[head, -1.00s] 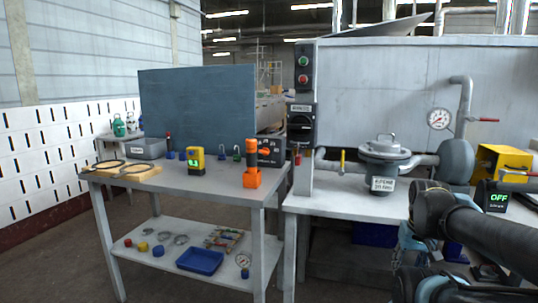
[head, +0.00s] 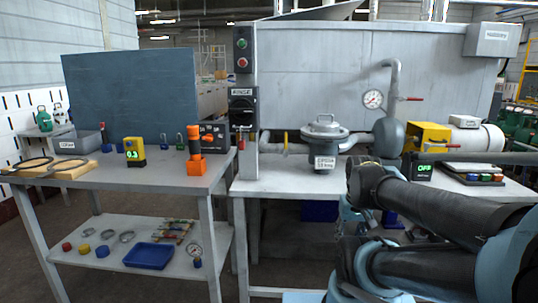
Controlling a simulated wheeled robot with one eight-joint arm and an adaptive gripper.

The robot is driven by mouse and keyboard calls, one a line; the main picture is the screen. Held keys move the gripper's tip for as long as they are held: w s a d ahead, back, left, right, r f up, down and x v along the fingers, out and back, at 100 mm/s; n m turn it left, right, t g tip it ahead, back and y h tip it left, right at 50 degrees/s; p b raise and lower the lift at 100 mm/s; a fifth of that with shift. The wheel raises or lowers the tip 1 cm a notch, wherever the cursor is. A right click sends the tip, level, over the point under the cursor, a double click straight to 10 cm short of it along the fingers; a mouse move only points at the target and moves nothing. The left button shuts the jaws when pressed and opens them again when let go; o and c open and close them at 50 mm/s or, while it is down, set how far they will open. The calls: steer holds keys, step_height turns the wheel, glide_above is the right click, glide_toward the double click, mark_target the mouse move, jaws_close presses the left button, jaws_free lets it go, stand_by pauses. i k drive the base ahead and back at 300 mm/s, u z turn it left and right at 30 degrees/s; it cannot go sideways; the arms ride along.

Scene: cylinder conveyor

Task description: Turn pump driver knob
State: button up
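A small black box with a green "OFF" display (head: 424,170) stands on the right bench, partly behind my arm. It may be the pump driver, but no knob on it can be made out. A yellow housing (head: 427,137) with a white cylinder (head: 478,138) stands behind it. My arm reaches in from the lower right with dark links and joints. No gripper fingers can be made out, so I cannot tell where my gripper is relative to the box.
A grey lidded vessel (head: 324,134) with pipes and a pressure gauge (head: 373,99) stands on the right bench. A control post (head: 243,95) rises between the benches. The left table (head: 185,182) holds a yellow meter (head: 134,152), an orange tool (head: 196,150) and a black box (head: 213,134).

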mark_target(210, 137)
steer(key=z, duration=0.3)
steer(key=i, duration=0.25)
steer(key=u, duration=0.95)
